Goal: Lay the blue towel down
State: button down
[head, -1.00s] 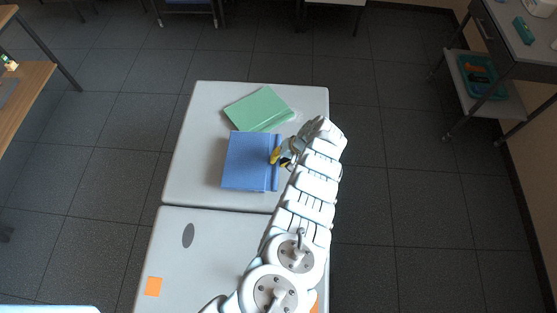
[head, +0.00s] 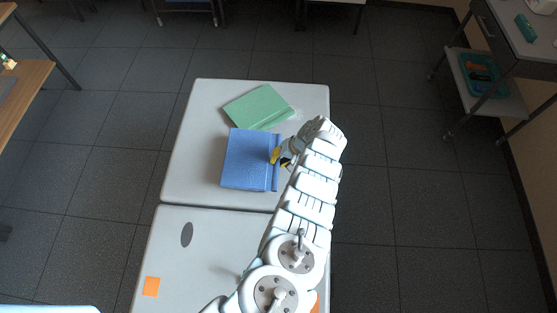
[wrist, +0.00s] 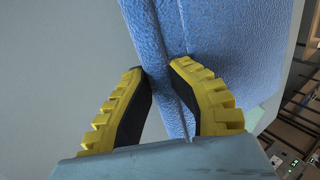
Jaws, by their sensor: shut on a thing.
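The folded blue towel (head: 247,160) is over the middle of the grey table top (head: 190,170), just on the near side of a folded green towel (head: 258,107). My gripper (head: 278,157) is at the blue towel's right edge, with yellow fingertips showing. In the wrist view my gripper (wrist: 157,78) is shut on the edge fold of the blue towel (wrist: 235,45), between its two yellow-and-black fingers. Part of the green towel (wrist: 262,117) shows beyond the blue one there. I cannot tell whether the blue towel touches the table.
A second grey top section (head: 190,270) with a dark oval and an orange square (head: 151,286) adjoins on the near side. A side table with a teal tray (head: 480,73) stands at right. A wooden desk (head: 25,85) is at left. The tiled floor between is clear.

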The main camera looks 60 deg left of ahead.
jog(key=shift+f, duration=0.3)
jog(key=c, duration=1)
grip_release()
jog(key=p+v, duration=0.1)
jog(key=v, duration=0.1)
jog(key=p+v, duration=0.1)
jog(key=v, duration=0.1)
jog(key=p+v, duration=0.2)
jog(key=shift+s+a+r, duration=0.15)
jog(key=shift+s+r, duration=0.05)
jog(key=shift+r, duration=0.35)
jog(key=shift+r, duration=0.1)
